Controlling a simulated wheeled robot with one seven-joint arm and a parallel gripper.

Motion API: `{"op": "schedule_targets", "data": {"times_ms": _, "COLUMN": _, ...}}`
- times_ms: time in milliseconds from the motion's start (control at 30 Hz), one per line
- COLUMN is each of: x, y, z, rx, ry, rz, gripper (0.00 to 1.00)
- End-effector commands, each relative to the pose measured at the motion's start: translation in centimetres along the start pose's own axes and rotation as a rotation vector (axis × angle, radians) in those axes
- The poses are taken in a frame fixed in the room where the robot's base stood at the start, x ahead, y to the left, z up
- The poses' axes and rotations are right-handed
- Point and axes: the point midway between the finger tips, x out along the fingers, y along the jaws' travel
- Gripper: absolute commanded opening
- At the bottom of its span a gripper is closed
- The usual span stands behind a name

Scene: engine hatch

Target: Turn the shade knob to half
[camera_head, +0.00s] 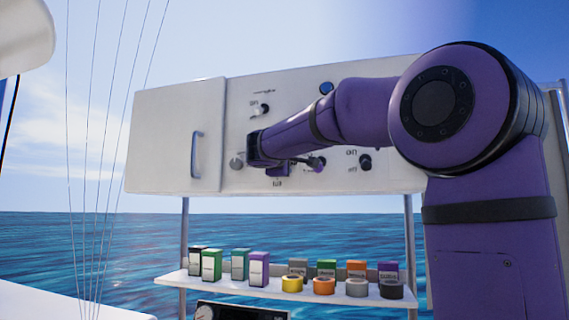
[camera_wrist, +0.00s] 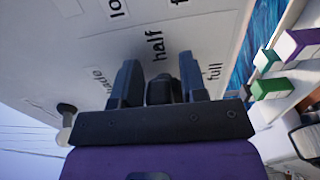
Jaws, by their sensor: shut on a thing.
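My gripper (camera_wrist: 160,85) is at the white panel (camera_head: 240,95), with its two dark fingers on either side of a dark knob (camera_wrist: 163,92). It is shut on this knob. In the wrist view the word "half" stands on the panel just beyond the knob, with "full" to the right and a partly covered word ending in "ade" to the left. A word starting with "lo" is at the top. Which way the knob points cannot be told. In the head view my gripper (camera_head: 258,150) and arm hide the knob.
A grey knob (camera_head: 236,163) is left of my gripper, a dark knob (camera_head: 263,108) above it, and other controls (camera_head: 365,161) to the right. A closed door with a handle (camera_head: 196,155) is at the left. Below, a shelf (camera_head: 230,285) carries several boxes and tape rolls.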

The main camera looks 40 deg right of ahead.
Motion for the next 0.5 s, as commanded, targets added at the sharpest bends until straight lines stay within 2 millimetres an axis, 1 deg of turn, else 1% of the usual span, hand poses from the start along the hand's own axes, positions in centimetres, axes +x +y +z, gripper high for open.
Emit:
{"op": "schedule_targets", "data": {"times_ms": 167, "x": -0.03, "y": -0.23, "z": -0.21, "rx": -0.003, "ry": 0.004, "rz": -0.004, "gripper": 0.16}}
{"op": "schedule_targets", "data": {"times_ms": 200, "x": -0.03, "y": -0.23, "z": -0.21, "rx": -0.003, "ry": 0.004, "rz": -0.004, "gripper": 0.44}}
{"op": "schedule_targets", "data": {"times_ms": 233, "x": -0.03, "y": -0.23, "z": -0.21, "rx": -0.003, "ry": 0.004, "rz": -0.004, "gripper": 0.47}}
{"op": "schedule_targets", "data": {"times_ms": 500, "x": -0.03, "y": -0.09, "z": -0.1, "rx": -0.002, "ry": 0.002, "rz": -0.001, "gripper": 0.47}}
